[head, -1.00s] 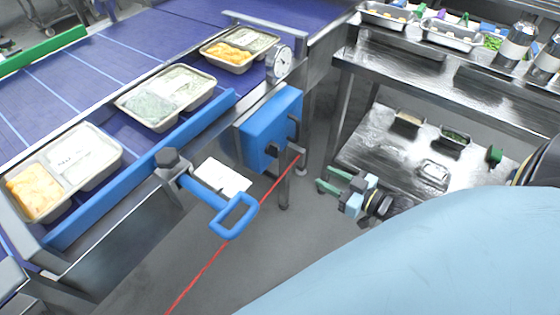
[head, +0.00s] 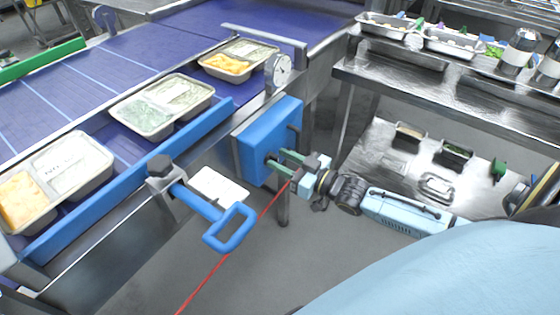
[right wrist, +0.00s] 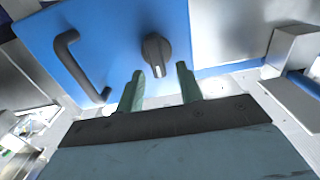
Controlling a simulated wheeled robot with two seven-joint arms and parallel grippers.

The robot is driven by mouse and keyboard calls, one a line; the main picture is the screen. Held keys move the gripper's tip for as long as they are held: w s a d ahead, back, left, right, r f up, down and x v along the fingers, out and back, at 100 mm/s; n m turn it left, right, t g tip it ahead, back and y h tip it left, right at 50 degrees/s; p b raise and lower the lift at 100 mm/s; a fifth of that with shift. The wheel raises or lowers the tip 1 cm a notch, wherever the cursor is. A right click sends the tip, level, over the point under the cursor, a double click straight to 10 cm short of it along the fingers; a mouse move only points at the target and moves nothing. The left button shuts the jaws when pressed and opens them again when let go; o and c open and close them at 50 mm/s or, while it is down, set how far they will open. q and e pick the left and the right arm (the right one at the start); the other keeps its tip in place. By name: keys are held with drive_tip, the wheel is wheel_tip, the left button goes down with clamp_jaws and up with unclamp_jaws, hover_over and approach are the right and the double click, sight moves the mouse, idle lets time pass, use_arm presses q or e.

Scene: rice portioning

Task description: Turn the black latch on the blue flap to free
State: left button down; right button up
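The blue flap (head: 252,145) hangs at the side of the conveyor; it fills much of the right wrist view (right wrist: 112,40). The black latch (right wrist: 156,50) is a round knob with a ridge, on the flap's face right of a black bar handle (right wrist: 66,55). My right gripper (head: 277,157) is open in front of the flap. In the right wrist view its two green fingers (right wrist: 161,72) are apart, with the latch just beyond and between their tips; I cannot tell whether they touch it. In the head view the fingers mostly hide the latch. My left gripper is not in view.
A blue loop handle (head: 230,228) juts from the conveyor edge left of the flap. A round gauge (head: 279,68) stands above the flap. Food trays (head: 62,172) lie on the blue belt. A steel table (head: 440,85) and lower shelf (head: 375,160) are at right.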

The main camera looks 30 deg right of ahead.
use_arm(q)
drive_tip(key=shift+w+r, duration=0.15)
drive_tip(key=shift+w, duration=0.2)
use_arm(e)
drive_tip(key=shift+w+a, duration=0.25)
drive_tip(key=shift+w, duration=0.25)
clamp_jaws()
